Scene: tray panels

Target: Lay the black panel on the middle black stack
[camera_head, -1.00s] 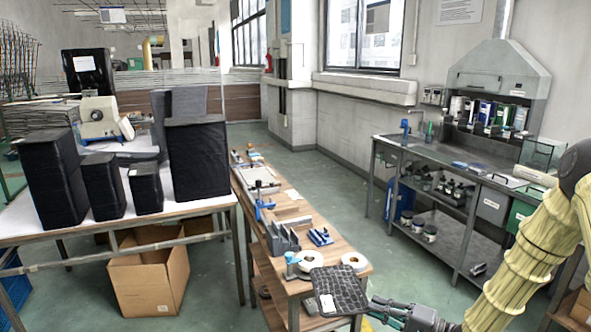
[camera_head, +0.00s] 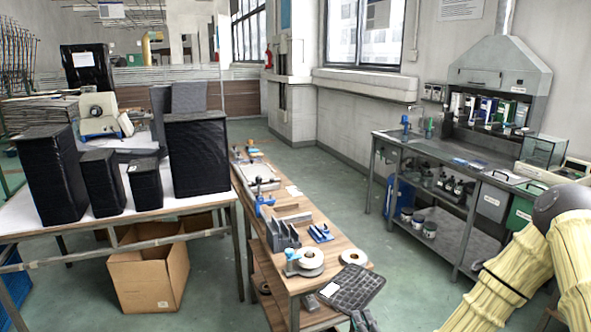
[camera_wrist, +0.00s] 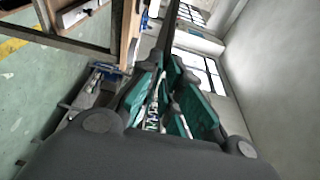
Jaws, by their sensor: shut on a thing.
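The black panel (camera_head: 354,287), a dark gridded sheet with a small white label, is in front of the near end of the wooden bench in the head view. My gripper (camera_head: 363,319) is shut on its near edge, mostly cut off by the bottom of the picture. In the wrist view, my gripper (camera_wrist: 172,100) shows teal pads closed on the dark panel (camera_wrist: 171,28), seen nearly edge-on. Black stacks stand on the white table at left: a tall one (camera_head: 52,178), two shorter ones (camera_head: 102,184) and (camera_head: 145,185), and a wide tall one (camera_head: 197,158). Which is the middle one is unclear.
The wooden bench (camera_head: 283,205) holds tape rolls (camera_head: 308,258), blue tools and grey holders. A cardboard box (camera_head: 148,278) sits under the white table (camera_head: 180,205). A metal workbench (camera_head: 440,153) stands at right. Green floor is open between the benches.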

